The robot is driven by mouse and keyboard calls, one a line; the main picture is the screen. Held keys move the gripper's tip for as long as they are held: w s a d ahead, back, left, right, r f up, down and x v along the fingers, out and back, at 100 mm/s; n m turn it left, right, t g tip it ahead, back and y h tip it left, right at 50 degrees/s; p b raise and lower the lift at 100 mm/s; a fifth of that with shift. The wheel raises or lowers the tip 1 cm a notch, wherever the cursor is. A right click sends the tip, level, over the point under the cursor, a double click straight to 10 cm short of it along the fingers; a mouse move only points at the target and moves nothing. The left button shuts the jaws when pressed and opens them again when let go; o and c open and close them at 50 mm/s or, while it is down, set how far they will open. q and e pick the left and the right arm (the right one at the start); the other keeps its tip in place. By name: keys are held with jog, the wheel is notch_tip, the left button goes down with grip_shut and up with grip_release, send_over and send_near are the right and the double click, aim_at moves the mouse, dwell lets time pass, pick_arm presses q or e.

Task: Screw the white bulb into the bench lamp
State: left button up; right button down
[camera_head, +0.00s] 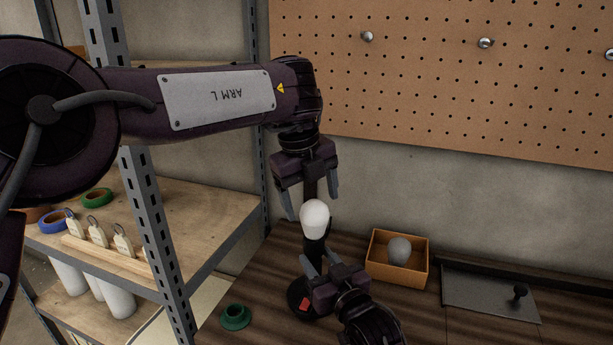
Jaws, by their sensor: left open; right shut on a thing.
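The white bulb (315,218) is upright at the top of the black bench lamp (313,250). I cannot tell how far its base is in the socket. The lamp's round base, with a red patch, is partly hidden behind my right gripper. My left gripper (311,200) points down over the bulb, open, with one finger on each side of it. My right gripper (320,257) is lower, shut on the lamp's neck just below the bulb; the fingers hide part of the neck.
An orange box (425,273) holding a grey bulb (399,250) stands right of the lamp. Further right is a grey plate (480,294) with a black knob (519,294). A green ring (235,317) lies at the front left. A metal shelf post (150,215) rises at the left.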

aim_at(315, 220)
pick_arm(q)
jog(key=x, duration=0.6)
jog(key=c, duration=1.1)
jog(key=m+g, duration=0.1)
jog(key=m, duration=0.4)
jog(key=shift+m, duration=0.3)
jog(key=shift+c, duration=0.2)
jog(key=m, duration=0.4)
jog(key=shift+s+g, duration=0.1)
jog(key=shift+g, duration=0.3)
jog(key=o, duration=1.1)
jog(key=shift+c, duration=0.2)
jog(key=shift+o, duration=0.4)
jog(key=shift+r, duration=0.1)
jog(key=r+n, duration=0.4)
jog(key=s+a+r+n+t, duration=0.1)
jog(key=r+n, duration=0.3)
jog(key=n, duration=0.1)
jog(key=r+n+t, duration=0.1)
jog(key=r+n, duration=0.2)
jog(key=n, duration=0.1)
jog(key=shift+s+a+r+y, duration=0.2)
jog(key=shift+a+r+y, duration=0.1)
jog(key=shift+a+r, duration=0.1)
